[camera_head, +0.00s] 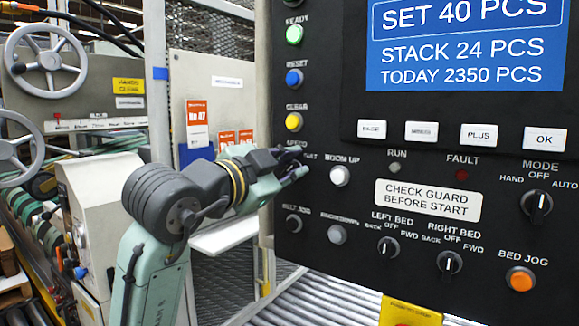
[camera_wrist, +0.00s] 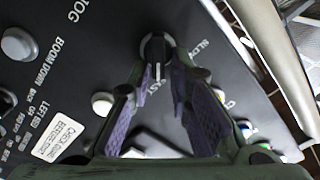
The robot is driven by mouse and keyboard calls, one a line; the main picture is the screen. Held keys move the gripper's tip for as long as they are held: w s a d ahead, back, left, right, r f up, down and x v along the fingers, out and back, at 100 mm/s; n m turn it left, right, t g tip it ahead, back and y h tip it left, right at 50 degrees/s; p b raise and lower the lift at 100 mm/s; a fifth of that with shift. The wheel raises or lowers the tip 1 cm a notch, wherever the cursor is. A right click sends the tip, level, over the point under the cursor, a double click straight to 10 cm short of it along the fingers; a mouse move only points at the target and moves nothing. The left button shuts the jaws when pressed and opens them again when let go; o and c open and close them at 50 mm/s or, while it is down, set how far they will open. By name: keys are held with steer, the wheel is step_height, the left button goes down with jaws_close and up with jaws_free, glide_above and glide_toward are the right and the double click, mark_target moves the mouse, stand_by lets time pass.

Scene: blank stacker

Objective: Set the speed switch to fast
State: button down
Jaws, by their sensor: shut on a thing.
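The speed switch (camera_wrist: 155,48) is a black rotary knob with a white pointer line on the black control panel. In the wrist view its line points down the picture, away from the lettering beside it (camera_wrist: 200,52), which seems to read SLOW. My gripper (camera_wrist: 158,76) has its two purple-padded fingers on either side of the knob and is shut on it. In the head view my gripper (camera_head: 301,171) is at the panel's left edge, below the SPEED label (camera_head: 290,144), and hides the knob. Only the end of the FAST label (camera_head: 311,156) shows there.
The white boom up button (camera_head: 340,175) is close to the right of my gripper. The yellow clear button (camera_head: 294,122) is above it and the belt jog button (camera_head: 293,223) below. A roller conveyor (camera_head: 310,300) runs under the panel.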

steer(key=shift+s+d+f, duration=0.1)
steer(key=shift+d+f, duration=0.1)
steer(key=shift+f, duration=0.05)
steer(key=c, duration=1.7)
jaws_free()
steer(key=shift+r, duration=0.1)
steer(key=shift+a, duration=0.1)
steer(key=v, duration=1.1)
steer(key=shift+s+a, duration=0.2)
steer(key=shift+s, duration=0.15)
